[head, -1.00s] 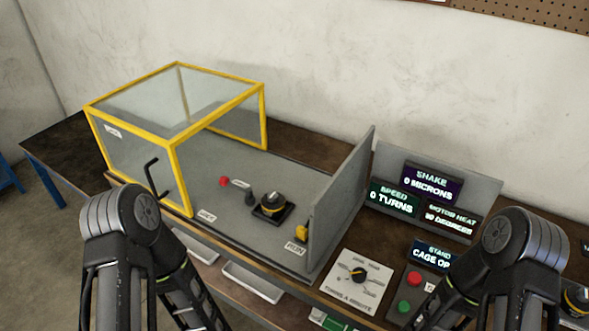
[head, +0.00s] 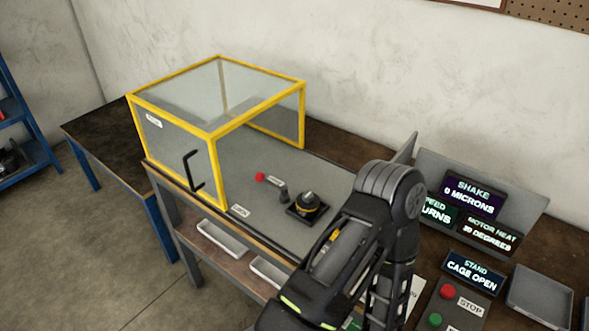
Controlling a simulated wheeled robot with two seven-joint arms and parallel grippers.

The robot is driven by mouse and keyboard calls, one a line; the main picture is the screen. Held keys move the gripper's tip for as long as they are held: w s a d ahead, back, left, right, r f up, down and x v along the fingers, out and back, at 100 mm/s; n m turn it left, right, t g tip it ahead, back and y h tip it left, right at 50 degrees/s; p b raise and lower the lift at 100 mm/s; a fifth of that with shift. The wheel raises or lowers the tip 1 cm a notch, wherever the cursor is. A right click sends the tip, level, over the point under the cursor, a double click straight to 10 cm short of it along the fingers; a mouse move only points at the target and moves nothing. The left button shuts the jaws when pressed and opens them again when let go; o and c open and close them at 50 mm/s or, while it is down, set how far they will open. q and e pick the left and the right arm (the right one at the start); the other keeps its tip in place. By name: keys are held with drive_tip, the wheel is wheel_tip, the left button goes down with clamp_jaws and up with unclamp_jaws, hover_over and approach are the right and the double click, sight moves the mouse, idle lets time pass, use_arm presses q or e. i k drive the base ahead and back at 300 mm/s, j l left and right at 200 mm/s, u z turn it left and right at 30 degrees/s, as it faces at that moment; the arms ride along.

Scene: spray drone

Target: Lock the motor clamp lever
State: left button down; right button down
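The motor (head: 307,203), a round black and yellow-ringed part on a dark square base, stands on the grey deck of the test stand (head: 262,220). Just left of it is a short dark post (head: 283,192). A red ball knob (head: 260,177) with a white label is farther left; it may be the clamp lever's end, but I cannot tell how the lever is set. One of my arms, apparently the right, crosses the front right and hides the deck's right part. Neither gripper's fingertips show.
The yellow-framed clear cage (head: 212,134) stands at the deck's left with a black handle (head: 190,170). Display screens (head: 475,197) stand right, one reading CAGE OPEN (head: 473,270). Red stop (head: 447,291) and green (head: 435,320) buttons are front right. An empty grey tray (head: 541,298) lies right.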

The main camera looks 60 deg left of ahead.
sight(270, 183)
drive_tip(key=k+j, duration=0.75)
drive_tip(key=j, duration=0.2)
